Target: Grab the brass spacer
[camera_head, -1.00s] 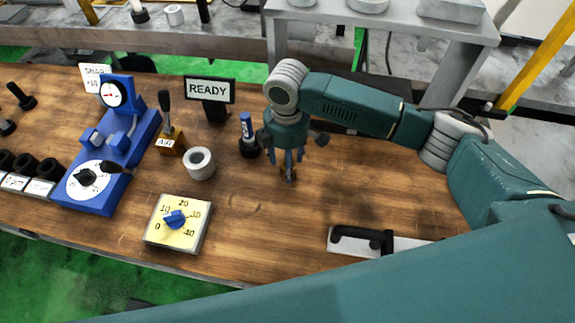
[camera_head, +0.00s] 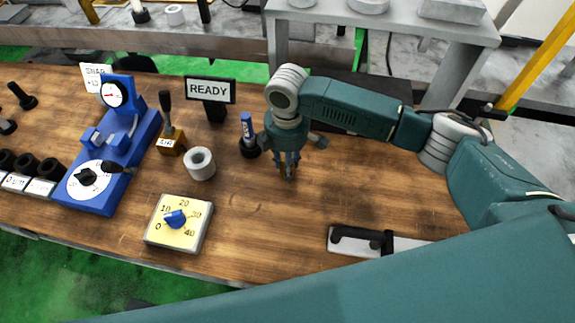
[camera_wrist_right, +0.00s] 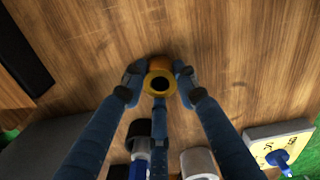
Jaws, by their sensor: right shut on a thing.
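The brass spacer (camera_wrist_right: 160,76) is a small yellow ring with a dark hole, seen end-on in the right wrist view. My right gripper (camera_wrist_right: 159,88) is shut on it, with fingers on both sides and a third finger below in the picture. In the head view my right gripper (camera_head: 288,174) points down low over the wooden bench, and its fingers mostly hide the spacer. I cannot tell whether the spacer touches the bench. My left gripper is not in view.
A blue-handled tool in a black base (camera_head: 248,147) and a pale ring (camera_head: 200,163) stand left of the right gripper. A yellow dial box (camera_head: 180,238), a READY sign (camera_head: 210,90) and a blue gauge stand (camera_head: 112,150) are farther left.

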